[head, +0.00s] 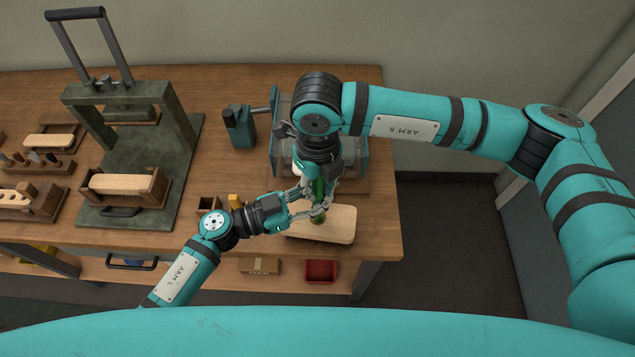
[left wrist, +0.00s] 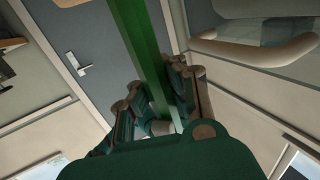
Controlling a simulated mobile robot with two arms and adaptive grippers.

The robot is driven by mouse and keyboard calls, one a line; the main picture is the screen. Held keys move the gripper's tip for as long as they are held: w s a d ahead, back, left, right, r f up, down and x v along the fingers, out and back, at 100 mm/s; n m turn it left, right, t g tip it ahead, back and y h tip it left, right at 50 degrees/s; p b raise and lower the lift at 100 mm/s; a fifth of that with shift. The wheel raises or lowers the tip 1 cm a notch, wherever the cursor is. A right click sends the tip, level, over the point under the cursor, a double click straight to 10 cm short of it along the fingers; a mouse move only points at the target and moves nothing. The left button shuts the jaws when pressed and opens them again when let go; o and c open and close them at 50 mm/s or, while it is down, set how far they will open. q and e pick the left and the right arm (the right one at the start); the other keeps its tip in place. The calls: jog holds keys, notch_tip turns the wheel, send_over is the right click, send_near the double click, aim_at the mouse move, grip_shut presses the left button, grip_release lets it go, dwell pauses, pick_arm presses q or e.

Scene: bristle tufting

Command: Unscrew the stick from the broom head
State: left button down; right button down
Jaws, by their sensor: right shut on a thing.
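The green stick (head: 318,187) stands over the pale wooden broom head (head: 341,222), which lies near the table's front right edge. Its lower end is at the broom head; whether the thread is engaged is hidden. My right gripper (head: 325,187) comes down from above and is shut on the stick. My left gripper (head: 311,202) reaches in from the left, low on the stick, with its fingers apart on either side of it. In the left wrist view the stick (left wrist: 143,45) runs between the left fingers (left wrist: 158,108); contact is unclear there.
A grey machine (head: 281,150) stands behind the broom head, partly hidden by my right arm. A dark green press (head: 150,150) with wooden blocks is at the left. A teal canister (head: 239,128) stands between them. A red bin (head: 321,271) is on the lower shelf.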

jog(key=shift+w+d, duration=0.25)
dwell(0.3)
jog(key=c, duration=1.5)
grip_release()
jog(key=o, duration=0.3)
jog(key=shift+s+a, duration=0.1)
jog(key=shift+r, duration=0.1)
